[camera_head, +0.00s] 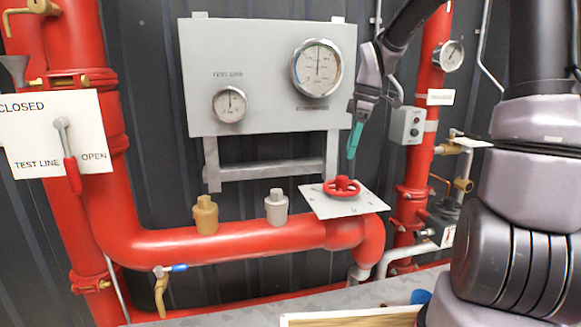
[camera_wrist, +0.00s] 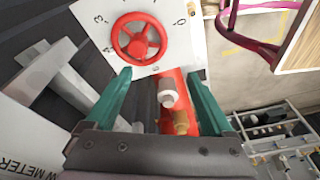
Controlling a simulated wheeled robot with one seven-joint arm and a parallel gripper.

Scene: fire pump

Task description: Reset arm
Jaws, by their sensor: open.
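My gripper (camera_head: 354,140) hangs in front of the right side of the gauge panel, above the red handwheel (camera_head: 342,187). In the wrist view the two green fingers of my gripper (camera_wrist: 168,98) are spread apart with nothing held between them. The red handwheel (camera_wrist: 122,37) shows beyond the fingertips, on a white plate with numbers (camera_wrist: 172,18). The handwheel is apart from the fingers. My arm comes in from the right of the head view and bends over the top edge.
A grey panel with two gauges (camera_head: 265,110) is behind the gripper. A red pipe (camera_head: 235,240) carries a brass fitting (camera_head: 205,215) and a grey fitting (camera_head: 276,207). A test-line lever (camera_head: 71,165) is at left. A grey box (camera_head: 408,126) is right of the gripper.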

